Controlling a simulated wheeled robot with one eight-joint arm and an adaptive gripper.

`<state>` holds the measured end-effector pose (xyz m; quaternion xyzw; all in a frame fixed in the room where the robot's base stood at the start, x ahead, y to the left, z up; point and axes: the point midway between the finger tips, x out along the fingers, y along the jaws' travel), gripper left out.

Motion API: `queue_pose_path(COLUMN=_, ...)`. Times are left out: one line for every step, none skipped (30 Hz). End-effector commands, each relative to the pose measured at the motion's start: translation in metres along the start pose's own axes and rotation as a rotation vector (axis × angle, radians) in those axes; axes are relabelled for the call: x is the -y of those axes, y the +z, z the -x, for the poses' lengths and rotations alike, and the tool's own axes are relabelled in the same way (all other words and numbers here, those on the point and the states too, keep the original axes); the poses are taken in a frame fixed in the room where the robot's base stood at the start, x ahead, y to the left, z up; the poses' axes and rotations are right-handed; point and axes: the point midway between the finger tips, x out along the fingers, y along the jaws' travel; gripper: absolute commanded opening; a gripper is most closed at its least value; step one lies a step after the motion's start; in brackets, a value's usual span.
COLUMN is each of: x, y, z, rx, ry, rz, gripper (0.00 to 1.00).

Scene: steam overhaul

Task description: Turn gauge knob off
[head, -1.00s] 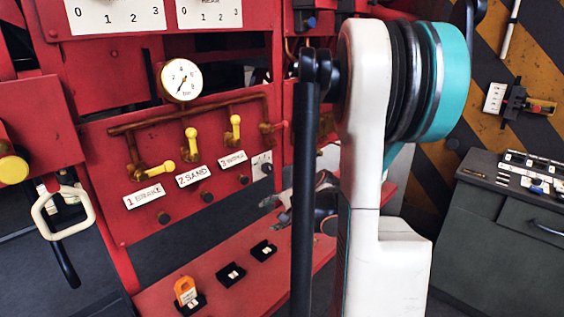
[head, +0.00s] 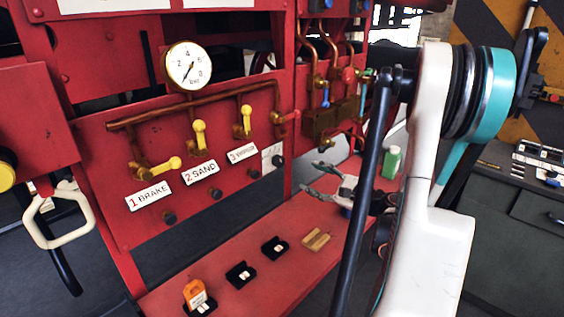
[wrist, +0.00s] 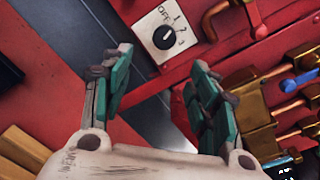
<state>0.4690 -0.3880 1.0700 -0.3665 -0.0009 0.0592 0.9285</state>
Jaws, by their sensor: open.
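The gauge knob (wrist: 164,38) is a round black knob on a white plate (wrist: 147,27) marked OFF, 1, 2 and 3, at the upper middle of the wrist view. Which mark it points to is too small to tell surely. In the head view the knob (head: 277,161) sits right of the third label on the red panel. My gripper (wrist: 161,62) is open and empty, its fingers spread on either side below the plate, apart from the knob. In the head view my gripper (head: 313,180) is right of the knob, pointing left. The round pressure gauge (head: 188,66) is above.
Yellow-handled valves (head: 199,132) and copper pipes line the panel left of the knob. More pipes and a brass block (head: 322,122) are to the right.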

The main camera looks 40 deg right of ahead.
Motion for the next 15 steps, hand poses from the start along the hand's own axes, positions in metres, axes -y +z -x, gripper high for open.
queue_pose_path(x=0.000, y=0.004, z=-0.001, rx=0.020, ry=-0.009, rz=-0.018, gripper=0.55)
queue_pose_path(x=0.001, y=0.006, z=-0.001, rx=0.030, ry=-0.014, rz=-0.027, gripper=0.55)
queue_pose_path(x=0.001, y=0.007, z=-0.003, rx=0.037, ry=-0.016, rz=-0.035, gripper=0.55)
queue_pose_path(x=0.001, y=0.008, z=-0.004, rx=0.041, ry=-0.017, rz=-0.037, gripper=0.55)
queue_pose_path(x=0.001, y=0.009, z=-0.006, rx=0.043, ry=-0.018, rz=-0.039, gripper=0.55)
queue_pose_path(x=0.001, y=0.009, z=-0.010, rx=0.043, ry=-0.017, rz=-0.039, gripper=0.55)
queue_pose_path(x=0.001, y=0.009, z=-0.013, rx=0.043, ry=-0.017, rz=-0.039, gripper=0.55)
queue_pose_path(x=0.001, y=0.009, z=-0.017, rx=0.042, ry=-0.017, rz=-0.038, gripper=0.55)
queue_pose_path(x=0.001, y=0.009, z=-0.023, rx=0.043, ry=-0.016, rz=-0.038, gripper=0.55)
queue_pose_path(x=0.001, y=0.010, z=-0.029, rx=0.043, ry=-0.015, rz=-0.038, gripper=0.55)
queue_pose_path(x=0.001, y=0.010, z=-0.034, rx=0.043, ry=-0.016, rz=-0.038, gripper=0.55)
queue_pose_path(x=0.000, y=0.010, z=-0.042, rx=0.043, ry=-0.014, rz=-0.037, gripper=0.55)
queue_pose_path(x=0.001, y=0.010, z=-0.048, rx=0.043, ry=-0.015, rz=-0.037, gripper=0.55)
queue_pose_path(x=0.001, y=0.010, z=-0.054, rx=0.043, ry=-0.015, rz=-0.037, gripper=0.55)
queue_pose_path(x=0.001, y=0.011, z=-0.062, rx=0.043, ry=-0.014, rz=-0.037, gripper=0.55)
